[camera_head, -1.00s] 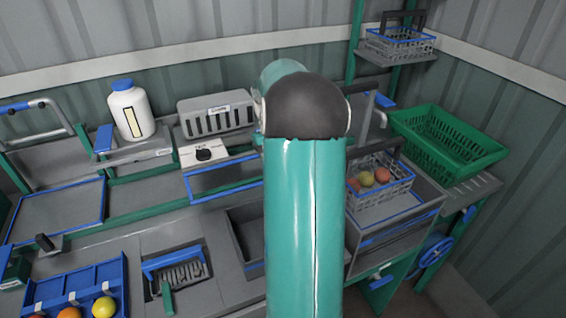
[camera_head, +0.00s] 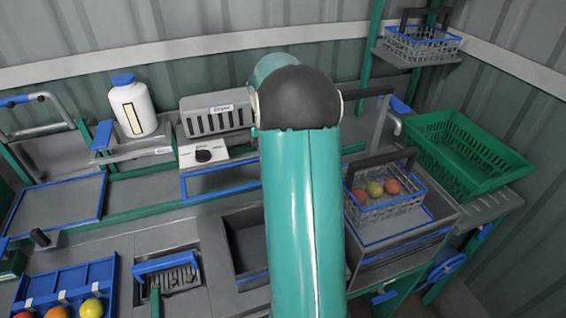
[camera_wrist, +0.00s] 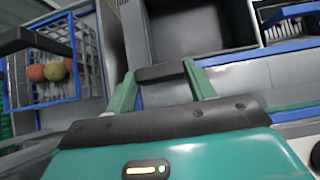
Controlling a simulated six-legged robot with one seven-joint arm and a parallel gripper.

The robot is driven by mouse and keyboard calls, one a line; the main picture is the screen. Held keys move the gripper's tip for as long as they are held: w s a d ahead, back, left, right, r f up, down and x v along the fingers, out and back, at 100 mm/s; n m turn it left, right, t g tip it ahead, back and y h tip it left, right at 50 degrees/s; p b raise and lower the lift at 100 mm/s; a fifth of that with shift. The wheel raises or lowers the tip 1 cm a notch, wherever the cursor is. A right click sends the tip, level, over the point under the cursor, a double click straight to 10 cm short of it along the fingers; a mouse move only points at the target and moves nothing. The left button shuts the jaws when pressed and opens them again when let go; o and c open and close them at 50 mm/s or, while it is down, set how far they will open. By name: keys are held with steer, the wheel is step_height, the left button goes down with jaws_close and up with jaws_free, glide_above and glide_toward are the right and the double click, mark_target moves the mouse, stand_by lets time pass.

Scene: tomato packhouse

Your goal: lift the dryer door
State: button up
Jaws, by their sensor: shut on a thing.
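In the wrist view my gripper (camera_wrist: 160,82) is shut on a short dark handle bar (camera_wrist: 162,73), with one green finger at each end of it. The bar lies over a plain grey panel (camera_wrist: 165,95), which I take to be the dryer door. How far the door is raised, I cannot tell. In the head view my own arm hides the gripper, the handle and the door. A grey slotted box (camera_head: 217,118) with a small label, too small to read surely, stands left of my arm.
A wire basket (camera_head: 398,205) of tomatoes stands right of my arm, beside a green crate (camera_head: 425,150). An open grey bin (camera_head: 250,245) lies left of the arm. A white dial box (camera_head: 222,153), a bottle (camera_head: 132,105) and a blue tray (camera_head: 105,275) are further left.

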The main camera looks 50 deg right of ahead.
steer(key=shift+w+d+r+g+y, duration=0.1)
steer(key=shift+w+r+g+y, duration=0.05)
steer(key=shift+r+g+y, duration=0.2)
stand_by(0.3)
steer(key=o, duration=1.4)
